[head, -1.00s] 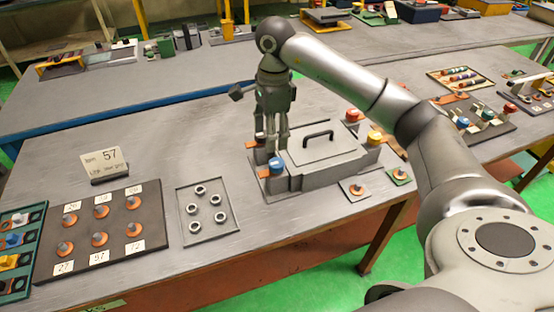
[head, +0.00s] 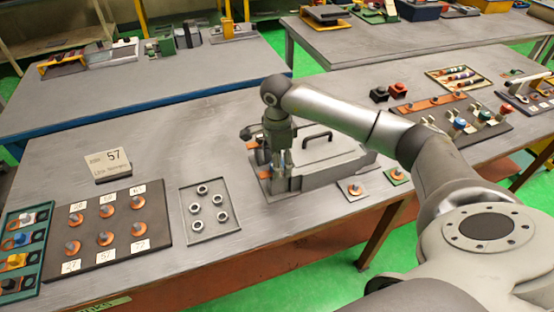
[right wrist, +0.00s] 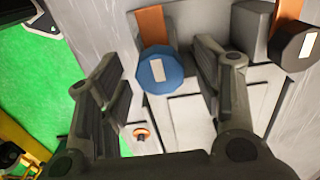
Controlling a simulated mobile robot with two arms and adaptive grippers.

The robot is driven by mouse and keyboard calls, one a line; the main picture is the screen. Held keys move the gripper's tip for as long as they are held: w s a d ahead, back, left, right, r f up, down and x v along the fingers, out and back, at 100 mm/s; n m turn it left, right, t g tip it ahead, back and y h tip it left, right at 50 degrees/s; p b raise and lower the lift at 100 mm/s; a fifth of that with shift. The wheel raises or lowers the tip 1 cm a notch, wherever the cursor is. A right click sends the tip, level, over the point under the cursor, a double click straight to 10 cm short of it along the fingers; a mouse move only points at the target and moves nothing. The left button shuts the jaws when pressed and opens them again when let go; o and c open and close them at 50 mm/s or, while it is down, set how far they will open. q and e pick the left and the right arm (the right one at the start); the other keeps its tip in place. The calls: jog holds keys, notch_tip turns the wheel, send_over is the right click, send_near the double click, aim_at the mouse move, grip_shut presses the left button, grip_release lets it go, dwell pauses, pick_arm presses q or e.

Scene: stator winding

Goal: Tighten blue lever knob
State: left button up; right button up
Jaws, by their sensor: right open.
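The blue knob (right wrist: 160,75) shows in the right wrist view, with a small white mark on its face and an orange strip (right wrist: 152,25) behind it. It lies between the two spread fingers of my right gripper (right wrist: 158,62), with a gap on each side. In the head view my right gripper (head: 279,163) points down at the left end of the grey fixture (head: 330,172) and mostly hides the blue knob. A dark knob (right wrist: 293,42) with a white mark stands right of the right finger. My left gripper is out of view.
The fixture's lid has a black handle (head: 317,136). Two small plates with knobs (head: 355,189) lie in front. A tray of rings (head: 208,236) and a numbered board (head: 90,262) are left.

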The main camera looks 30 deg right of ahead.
jog(key=c, duration=1)
